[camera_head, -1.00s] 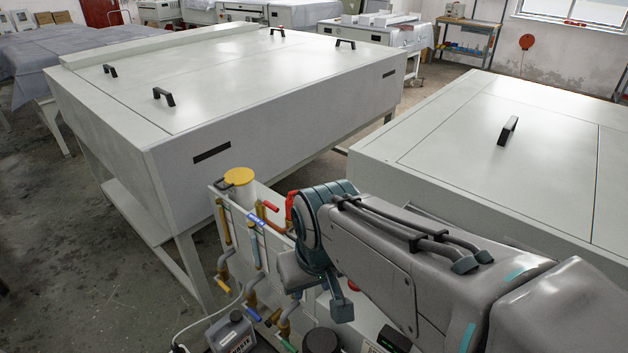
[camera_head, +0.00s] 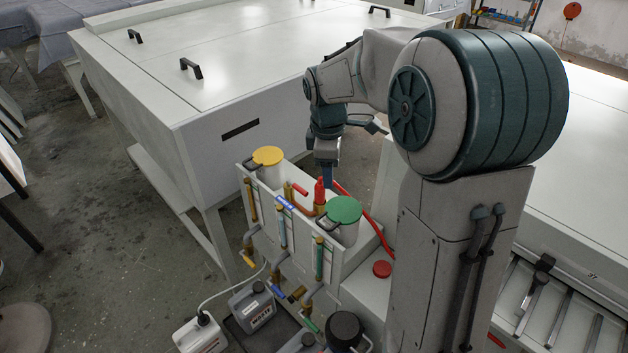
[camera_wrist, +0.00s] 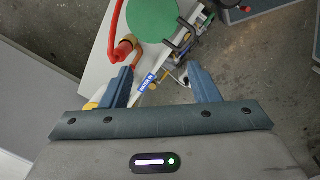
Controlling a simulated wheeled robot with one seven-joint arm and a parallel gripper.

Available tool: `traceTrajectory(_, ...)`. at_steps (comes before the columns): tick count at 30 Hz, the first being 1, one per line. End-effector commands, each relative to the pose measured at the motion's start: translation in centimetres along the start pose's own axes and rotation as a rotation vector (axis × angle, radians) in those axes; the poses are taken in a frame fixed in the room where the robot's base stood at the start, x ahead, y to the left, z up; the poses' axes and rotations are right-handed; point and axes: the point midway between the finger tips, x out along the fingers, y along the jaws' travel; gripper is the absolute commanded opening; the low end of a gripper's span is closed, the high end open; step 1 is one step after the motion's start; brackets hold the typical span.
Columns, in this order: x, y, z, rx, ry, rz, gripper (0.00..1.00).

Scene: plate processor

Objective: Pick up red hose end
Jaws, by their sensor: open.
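The red hose end (camera_head: 320,190) stands up on a brass fitting at the white tank unit, between the yellow-lidded and green-lidded containers. In the wrist view the red hose end (camera_wrist: 123,49) is just beyond the tip of the left finger, not between the fingers. The red hose (camera_wrist: 115,20) runs from it out of the top of that view. My gripper (camera_head: 328,178) points down close beside and behind the hose end in the head view. In the wrist view my gripper (camera_wrist: 162,75) is open, its blue fingers wide apart and nothing held.
A green lid (camera_head: 344,210) and a yellow lid (camera_head: 268,155) flank the hose end. Valve pipes line the tank's front. The large white machine (camera_head: 215,95) stands behind left. Jugs (camera_head: 252,306) stand in front, low down.

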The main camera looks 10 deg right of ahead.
Motion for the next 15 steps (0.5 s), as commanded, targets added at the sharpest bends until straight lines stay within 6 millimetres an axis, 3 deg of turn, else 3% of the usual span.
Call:
traceTrajectory(6,2.8,5.8,-2.2,-0.366,0.025,-0.054,0.55)
traceTrajectory(15,6.0,9.6,-3.4,-0.652,0.069,-0.082,0.55)
